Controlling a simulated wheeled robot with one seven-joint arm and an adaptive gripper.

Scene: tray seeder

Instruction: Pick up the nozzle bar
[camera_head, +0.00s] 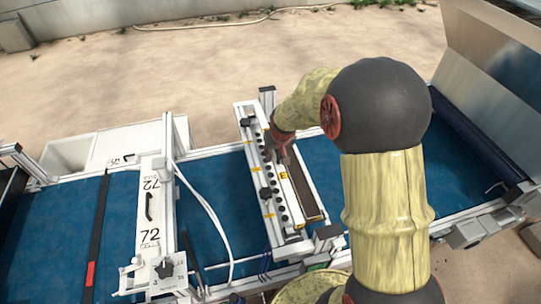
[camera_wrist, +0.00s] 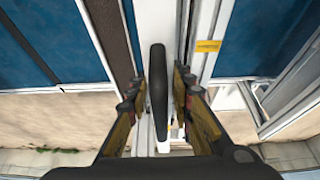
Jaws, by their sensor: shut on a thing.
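The nozzle bar (camera_head: 290,192) is a long, narrow white bar with a yellow "E" tag. It lies in the frame across the blue belt, beside a row of black knobs. My gripper (camera_head: 284,152) is over its far half. My arm and gripper hide part of the bar in the head view.
The blue belt (camera_head: 215,190) runs beneath. A brown-bottomed trough (camera_head: 306,190) lies right of the bar. A white plate marked 72 (camera_head: 150,210) and a pale hose (camera_head: 212,212) are left. A metal hopper (camera_head: 490,75) stands at right.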

